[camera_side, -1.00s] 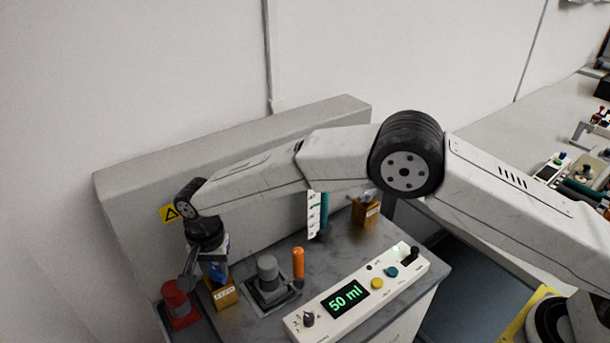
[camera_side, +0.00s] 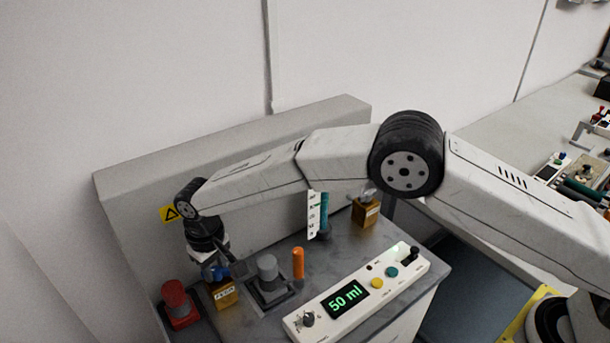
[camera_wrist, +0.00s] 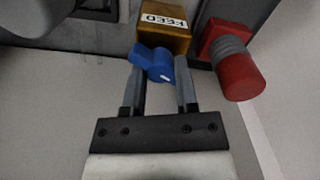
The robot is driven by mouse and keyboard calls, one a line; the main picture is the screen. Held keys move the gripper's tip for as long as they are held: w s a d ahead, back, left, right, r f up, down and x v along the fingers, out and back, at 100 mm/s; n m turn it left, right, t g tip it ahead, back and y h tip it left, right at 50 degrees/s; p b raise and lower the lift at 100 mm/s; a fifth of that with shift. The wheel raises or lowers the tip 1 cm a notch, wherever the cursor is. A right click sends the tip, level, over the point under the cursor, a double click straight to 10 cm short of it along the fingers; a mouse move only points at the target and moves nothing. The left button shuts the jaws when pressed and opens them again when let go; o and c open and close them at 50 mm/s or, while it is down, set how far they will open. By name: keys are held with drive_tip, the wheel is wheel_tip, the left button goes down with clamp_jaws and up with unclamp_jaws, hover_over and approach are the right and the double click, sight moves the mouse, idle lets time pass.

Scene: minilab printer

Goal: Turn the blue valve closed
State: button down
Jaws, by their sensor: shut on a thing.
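The blue valve (camera_side: 216,272) is a small handle on top of a brass-coloured block labelled FEED (camera_side: 223,294) at the left end of the machine. In the wrist view the blue valve (camera_wrist: 154,64) lies between my gripper's fingertips (camera_wrist: 162,82), in front of the FEED block (camera_wrist: 163,28). My gripper (camera_side: 222,268) points down at the valve and is shut on it. The fingers partly hide the handle in the side view.
A red knob (camera_side: 177,302) stands just left of the FEED block. A grey knob (camera_side: 268,272) and an orange stick (camera_side: 298,263) stand to the right. A white panel (camera_side: 398,277) shows "50 ml" on its display (camera_side: 345,300). Another brass block (camera_side: 365,212) stands at the back.

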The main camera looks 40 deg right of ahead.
sight(216, 269)
drive_tip(key=n, duration=0.5)
drive_tip(key=shift+n, duration=0.3)
idle(0.4)
drive_tip(key=shift+c, duration=1.8)
unclamp_jaws()
drive_tip(key=shift+r, duration=3.95)
